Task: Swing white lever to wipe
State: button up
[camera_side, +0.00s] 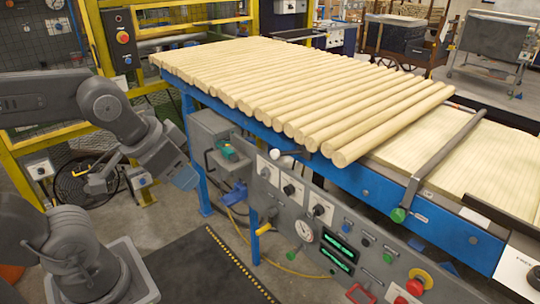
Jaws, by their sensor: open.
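A lever with a white knob (274,153) sticks out at the upper left of the grey control panel (284,212), just below the blue rail and the near ends of the logs. Its dark rod runs right from the knob; any marking by it is too small to read. My gripper (184,177) hangs left of the panel, pointing down and right. It is open and apart from the lever, with clear space and a grey box between them in the picture. Its fingertips look bluish and small, and I see nothing held between them.
Pale turned logs (300,90) lie side by side on the blue-framed conveyor (375,186). A green-ended lever (397,214), a yellow lever (265,229), black selectors, a gauge (304,231) and a red button (418,281) crowd the front. A grey box (213,135) stands left of the panel.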

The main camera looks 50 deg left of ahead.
jog(key=shift+o, duration=0.8)
jog(key=shift+w+a, duration=0.1)
jog(key=shift+w, duration=0.05)
jog(key=shift+o, duration=0.7)
jog(key=w+a+t+y, duration=0.1)
jog(key=w+a, duration=0.2)
jog(key=w, duration=0.2)
jog(key=w+a+f+t+y, duration=0.1)
jog(key=w+a, duration=0.3)
jog(key=w, duration=0.2)
jog(key=shift+w+n+t+y, duration=0.25)
jog(key=shift+n+t+y, duration=0.05)
jog(key=shift+n, duration=0.1)
jog(key=w+a+f+t, duration=0.35)
jog(key=w+a, duration=0.25)
jog(key=w, duration=0.3)
jog(key=m+t+h, duration=0.2)
send_near(274, 154)
jog(key=a+r, duration=0.3)
jog(key=a, duration=0.1)
notch_tip(274, 154, down, 8)
jog(key=s+a+t+h, duration=0.2)
jog(key=s+t+h, duration=0.1)
jog(key=h, duration=0.3)
jog(key=x, duration=0.9)
jog(key=r+x, duration=0.1)
jog(key=x, duration=0.4)
jog(key=shift+d, duration=0.2)
grip_shut()
